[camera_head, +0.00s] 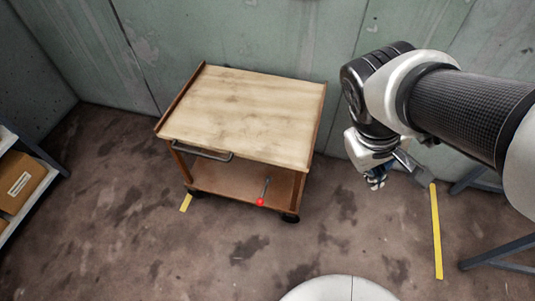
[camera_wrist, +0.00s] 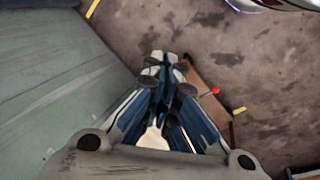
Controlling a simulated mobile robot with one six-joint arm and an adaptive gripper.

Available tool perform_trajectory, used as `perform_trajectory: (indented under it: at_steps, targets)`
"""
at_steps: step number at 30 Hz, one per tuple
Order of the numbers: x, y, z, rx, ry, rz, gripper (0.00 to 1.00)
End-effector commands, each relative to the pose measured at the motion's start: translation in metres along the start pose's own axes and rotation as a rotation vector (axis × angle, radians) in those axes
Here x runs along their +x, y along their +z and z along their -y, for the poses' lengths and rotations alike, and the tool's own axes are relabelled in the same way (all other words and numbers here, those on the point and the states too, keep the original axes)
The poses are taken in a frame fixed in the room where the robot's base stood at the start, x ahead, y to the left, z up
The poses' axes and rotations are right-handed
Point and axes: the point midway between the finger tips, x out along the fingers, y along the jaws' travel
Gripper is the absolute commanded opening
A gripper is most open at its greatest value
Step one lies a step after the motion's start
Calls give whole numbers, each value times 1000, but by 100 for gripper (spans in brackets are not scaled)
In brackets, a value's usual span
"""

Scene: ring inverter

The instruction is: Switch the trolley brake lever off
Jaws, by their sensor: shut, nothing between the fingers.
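The trolley (camera_head: 240,110) has a pale wooden top, a lower brown shelf and dark wheels. It stands against the back wall in the head view. Its brake lever (camera_head: 262,200), a thin rod with a red ball at its end, sticks out at the front of the lower shelf, near the right front wheel. My gripper (camera_head: 376,183) is right of the trolley, apart from the lever, shut and empty.
A shelf with cardboard boxes (camera_head: 22,185) stands at the left edge. Yellow floor strips (camera_head: 436,230) lie right of the trolley and at its left front. A dark metal frame (camera_head: 497,252) is at the right edge. The stained floor before the trolley is mostly clear.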

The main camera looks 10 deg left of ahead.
Motion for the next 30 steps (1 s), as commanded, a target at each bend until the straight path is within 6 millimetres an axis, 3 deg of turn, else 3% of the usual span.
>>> perform_trajectory:
  at_steps: [8,14,18,24,30]
  targets:
    - [66,-98,33,-522,223,179,0]
    - [127,-161,91,-904,408,254,0]
    - [177,-192,147,-1175,546,284,0]
    - [260,-208,239,-1567,752,297,0]
    - [351,-185,327,-1948,958,274,0]
